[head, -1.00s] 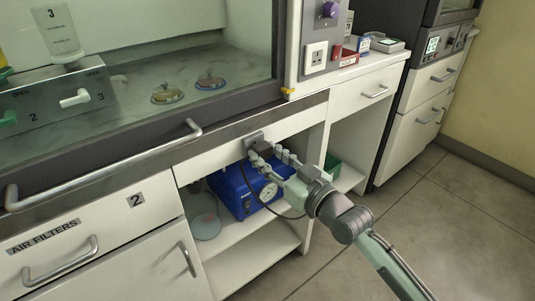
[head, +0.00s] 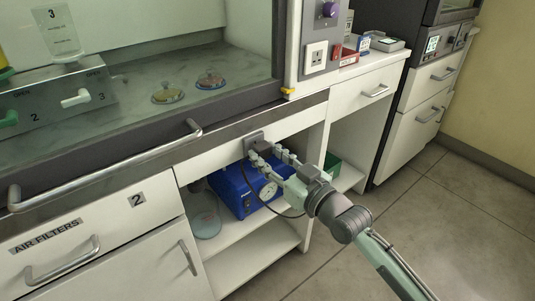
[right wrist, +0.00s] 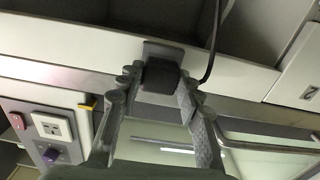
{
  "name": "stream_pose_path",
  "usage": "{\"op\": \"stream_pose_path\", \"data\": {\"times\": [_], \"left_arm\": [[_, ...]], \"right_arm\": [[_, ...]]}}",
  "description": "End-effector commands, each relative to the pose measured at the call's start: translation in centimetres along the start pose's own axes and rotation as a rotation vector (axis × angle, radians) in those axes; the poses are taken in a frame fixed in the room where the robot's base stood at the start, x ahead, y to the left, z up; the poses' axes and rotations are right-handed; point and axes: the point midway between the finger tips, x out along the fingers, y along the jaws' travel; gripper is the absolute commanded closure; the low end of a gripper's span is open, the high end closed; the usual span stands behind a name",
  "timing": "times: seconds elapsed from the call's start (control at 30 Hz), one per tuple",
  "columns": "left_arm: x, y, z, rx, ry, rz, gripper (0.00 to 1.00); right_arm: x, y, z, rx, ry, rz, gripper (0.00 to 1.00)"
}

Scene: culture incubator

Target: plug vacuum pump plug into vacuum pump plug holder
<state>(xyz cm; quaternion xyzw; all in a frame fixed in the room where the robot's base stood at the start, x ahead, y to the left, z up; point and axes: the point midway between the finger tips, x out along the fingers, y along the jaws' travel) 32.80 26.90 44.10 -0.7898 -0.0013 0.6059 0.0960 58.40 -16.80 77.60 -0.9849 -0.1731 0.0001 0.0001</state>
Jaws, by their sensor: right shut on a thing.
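The vacuum pump plug (right wrist: 160,75) is a black block between the fingers of my right gripper (right wrist: 157,88) in the right wrist view. The gripper (head: 267,157) is shut on it under the front edge of the hood in the head view. The plug holder (head: 254,136) is a small grey plate on the white panel. It also shows right behind the plug in the right wrist view (right wrist: 165,47). The plug is up against the holder; I cannot tell how deep it sits. A dark cable hangs from the plug. My left gripper is not in view.
The blue vacuum pump (head: 238,190) with a round gauge stands on the shelf below the gripper. A metal rail handle (head: 105,170) runs along the hood to the left. A wall socket (head: 316,56) is at upper right. The floor at right is clear.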

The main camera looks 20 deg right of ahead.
Motion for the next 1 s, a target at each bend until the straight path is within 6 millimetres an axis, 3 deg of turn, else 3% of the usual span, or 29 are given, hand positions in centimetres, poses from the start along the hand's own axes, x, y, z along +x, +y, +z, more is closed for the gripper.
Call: {"op": "stream_pose_path", "data": {"times": [0.83,0.87,1.0], "left_arm": [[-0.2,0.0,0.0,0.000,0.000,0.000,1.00],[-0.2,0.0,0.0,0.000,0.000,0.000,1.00],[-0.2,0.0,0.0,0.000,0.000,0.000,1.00]], "right_arm": [[1.1,0.1,0.0,-0.001,0.001,0.001,1.00],[1.1,0.1,0.0,-0.001,0.001,0.001,0.61],[1.1,0.0,0.0,0.000,0.001,0.001,0.44]]}}
